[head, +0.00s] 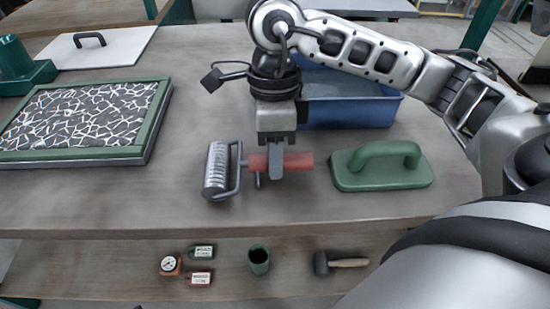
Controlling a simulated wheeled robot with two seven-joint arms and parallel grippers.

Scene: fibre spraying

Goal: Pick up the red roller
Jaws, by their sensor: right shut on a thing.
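The red roller has a red handle (299,161) and a ribbed metal drum (217,170) on a wire frame. It is at the front middle of the table, handle to the right and drum to the left. My right gripper (274,170) comes down from above and is shut on the red handle near its frame end. I cannot tell whether the roller is touching the table or slightly above it. My left gripper does not show.
A green float (382,170) stands close right of the handle. A blue bin (350,108) is behind my right gripper. A green-framed tray (148,132) lies left. A white board with a handle (118,45) is at the back left. A lower shelf holds a mallet (322,264) and a green cup (259,262).

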